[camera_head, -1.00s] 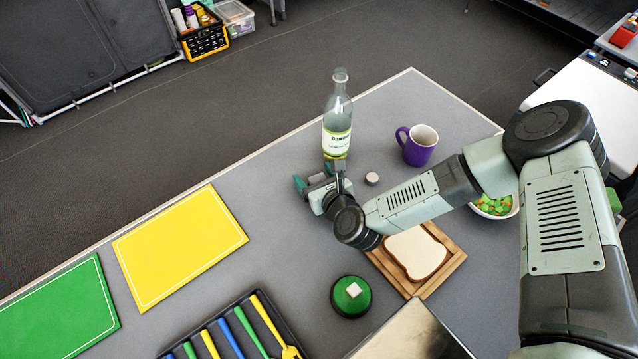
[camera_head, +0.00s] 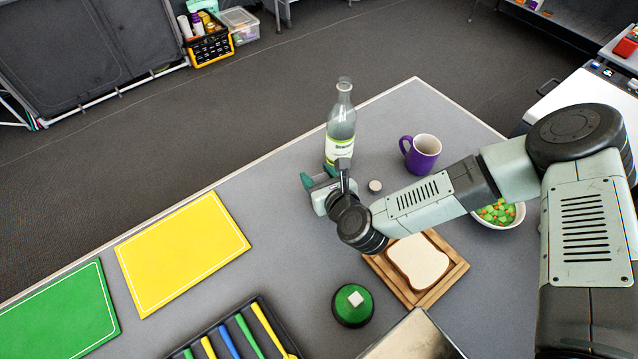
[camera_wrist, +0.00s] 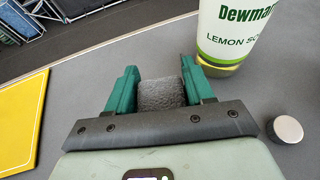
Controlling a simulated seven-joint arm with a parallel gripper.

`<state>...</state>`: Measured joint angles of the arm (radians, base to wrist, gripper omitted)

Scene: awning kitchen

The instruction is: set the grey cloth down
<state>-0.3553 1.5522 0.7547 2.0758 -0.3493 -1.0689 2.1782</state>
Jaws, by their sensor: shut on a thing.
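The grey cloth (camera_wrist: 161,94) is a rough, dark grey piece held between the two green fingers of my gripper (camera_wrist: 161,90) in the wrist view. My gripper is shut on it. In the head view my gripper (camera_head: 318,181) is over the grey counter, just in front of the bottle, and the cloth cannot be made out there. I cannot tell whether the cloth touches the counter.
A labelled bottle (camera_head: 340,130) stands close behind my gripper. A small round cap (camera_head: 375,186), a purple mug (camera_head: 424,155) and bread on a wooden board (camera_head: 448,284) are to the right. A yellow mat (camera_head: 180,250) lies left. Bare counter (camera_head: 275,225) lies between.

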